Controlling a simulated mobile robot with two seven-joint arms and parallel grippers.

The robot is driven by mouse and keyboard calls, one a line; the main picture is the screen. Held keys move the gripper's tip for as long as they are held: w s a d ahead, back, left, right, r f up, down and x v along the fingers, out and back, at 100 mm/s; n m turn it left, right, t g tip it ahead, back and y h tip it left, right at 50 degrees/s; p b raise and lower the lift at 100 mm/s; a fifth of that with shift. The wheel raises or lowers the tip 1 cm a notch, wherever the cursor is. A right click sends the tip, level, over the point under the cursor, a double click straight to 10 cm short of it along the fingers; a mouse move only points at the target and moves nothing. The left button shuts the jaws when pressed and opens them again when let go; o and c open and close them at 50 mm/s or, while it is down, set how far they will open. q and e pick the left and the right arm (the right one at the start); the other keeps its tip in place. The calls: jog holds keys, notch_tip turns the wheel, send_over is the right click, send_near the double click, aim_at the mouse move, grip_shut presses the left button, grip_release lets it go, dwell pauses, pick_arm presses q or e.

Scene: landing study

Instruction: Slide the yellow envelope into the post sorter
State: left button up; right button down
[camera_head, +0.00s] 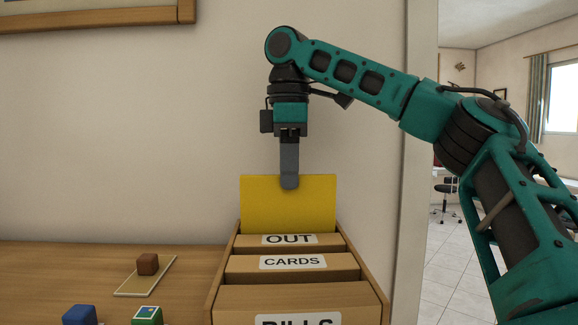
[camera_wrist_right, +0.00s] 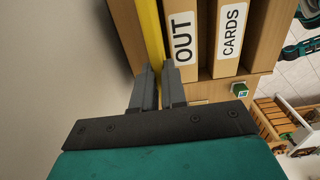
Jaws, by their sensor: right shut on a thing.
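The yellow envelope (camera_head: 288,208) stands upright at the back of the wooden post sorter (camera_head: 343,268). Its lower part is hidden behind the OUT divider, so I cannot tell how deep it sits. My right gripper (camera_head: 289,182) points down and is shut on the envelope's top edge. In the right wrist view the envelope shows as a thin yellow strip (camera_wrist_right: 151,30) running from between the fingers (camera_wrist_right: 160,78), alongside the OUT divider (camera_wrist_right: 184,45) on its wall side. My left gripper is not in view.
Dividers labelled CARDS (camera_head: 291,262) and BILLS stand in front. A plain wall is close behind the sorter. On the wooden desk (camera_head: 50,275) to the left are a brown cube (camera_head: 148,264) on a thin board, a blue block (camera_head: 80,316) and a green block (camera_head: 147,316).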

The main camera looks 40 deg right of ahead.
jog(key=shift+f+b, duration=0.4)
jog(key=shift+f, duration=0.5)
jog(key=c, duration=0.9)
grip_release()
jog(key=shift+o, duration=0.2)
